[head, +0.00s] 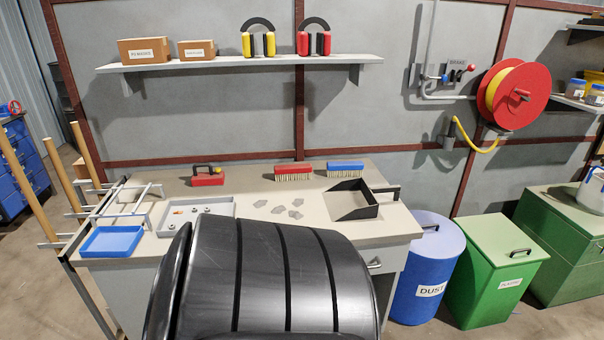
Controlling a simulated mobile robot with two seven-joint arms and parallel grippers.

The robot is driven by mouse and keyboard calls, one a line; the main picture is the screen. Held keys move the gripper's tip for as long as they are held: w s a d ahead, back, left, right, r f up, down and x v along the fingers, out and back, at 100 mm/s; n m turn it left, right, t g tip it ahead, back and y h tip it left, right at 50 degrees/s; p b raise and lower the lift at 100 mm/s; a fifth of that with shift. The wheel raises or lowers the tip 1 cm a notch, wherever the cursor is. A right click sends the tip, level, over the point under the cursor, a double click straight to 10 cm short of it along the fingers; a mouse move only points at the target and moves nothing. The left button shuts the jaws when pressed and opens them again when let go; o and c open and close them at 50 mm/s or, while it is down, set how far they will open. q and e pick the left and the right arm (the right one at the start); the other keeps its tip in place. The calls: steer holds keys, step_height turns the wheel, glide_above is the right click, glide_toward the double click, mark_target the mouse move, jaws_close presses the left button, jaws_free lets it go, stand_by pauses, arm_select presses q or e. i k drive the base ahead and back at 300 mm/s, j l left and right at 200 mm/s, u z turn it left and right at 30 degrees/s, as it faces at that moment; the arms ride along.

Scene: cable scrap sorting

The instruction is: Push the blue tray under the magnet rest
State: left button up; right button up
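The blue tray (113,241) lies flat at the front left corner of the bench. A pale metal frame (150,187), which looks like the magnet rest, stands just behind the tray. Its top is empty, and the tray is in front of it, not beneath its rails. Whether the tray touches the frame's legs I cannot tell. A red block magnet with a black handle (207,178) sits on the bench behind and to the right of the frame. Neither of my grippers shows in the head view.
A grey tray (226,209) with small metal pieces is right of the frame. A large black part of mine hides the bench's front middle. A blue dust bin (425,260) stands right.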

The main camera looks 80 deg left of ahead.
mark_target(106, 240)
steer(key=u, duration=1.55)
